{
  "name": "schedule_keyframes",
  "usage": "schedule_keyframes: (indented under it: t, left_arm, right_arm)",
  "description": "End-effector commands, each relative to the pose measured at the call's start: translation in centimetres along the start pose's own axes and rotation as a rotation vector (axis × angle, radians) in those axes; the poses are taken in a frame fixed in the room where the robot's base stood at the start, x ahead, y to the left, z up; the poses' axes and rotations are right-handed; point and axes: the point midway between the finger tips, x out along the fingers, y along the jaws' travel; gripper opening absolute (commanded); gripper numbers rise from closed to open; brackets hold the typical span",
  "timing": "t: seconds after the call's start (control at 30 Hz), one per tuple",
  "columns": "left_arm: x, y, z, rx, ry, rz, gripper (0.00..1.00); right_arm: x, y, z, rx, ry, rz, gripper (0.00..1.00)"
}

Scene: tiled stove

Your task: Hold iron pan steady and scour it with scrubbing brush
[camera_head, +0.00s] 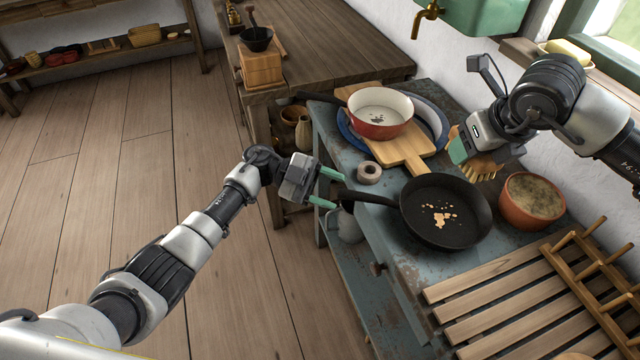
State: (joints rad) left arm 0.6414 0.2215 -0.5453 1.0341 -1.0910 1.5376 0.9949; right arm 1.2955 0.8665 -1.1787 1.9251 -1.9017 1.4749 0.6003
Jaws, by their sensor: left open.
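The black iron pan (445,211) lies on the worn blue-grey table, with several pale scraps of residue on its inside. Its handle (372,198) points left, past the table edge. My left gripper (338,191) is open, its two green fingers on either side of the handle's end and not closed on it. My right gripper (460,152) is at the scrubbing brush (485,165), above and behind the pan. It appears shut on the brush's wooden body, with the bristles facing down; its far finger is hidden. The brush is apart from the pan.
A terracotta bowl (533,198) is right of the pan. A slatted wooden rack (520,300) fills the front right.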

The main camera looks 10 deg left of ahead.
Motion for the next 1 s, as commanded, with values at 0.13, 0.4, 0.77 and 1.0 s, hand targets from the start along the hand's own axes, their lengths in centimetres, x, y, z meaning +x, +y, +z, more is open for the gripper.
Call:
schedule_keyframes:
  t: [0.13,0.4,0.77,1.0]
  left_arm:
    - [0.05,0.0,0.0,0.0,0.0,0.0,0.5]
    - [0.03,0.01,0.0,-0.001,0.001,0.0,0.21]
    - [0.02,0.02,0.0,-0.001,0.001,0.0,0.0]
    - [0.01,0.02,0.01,-0.001,0.001,0.0,0.0]
  right_arm:
    - [-0.03,0.0,0.02,0.0,-0.001,0.0,0.34]
    - [-0.03,0.0,0.02,0.0,-0.001,0.0,0.34]
    - [-0.03,0.0,0.02,0.0,-0.001,0.0,0.34]
    - [-0.03,0.0,0.02,0.0,-0.001,0.0,0.34]
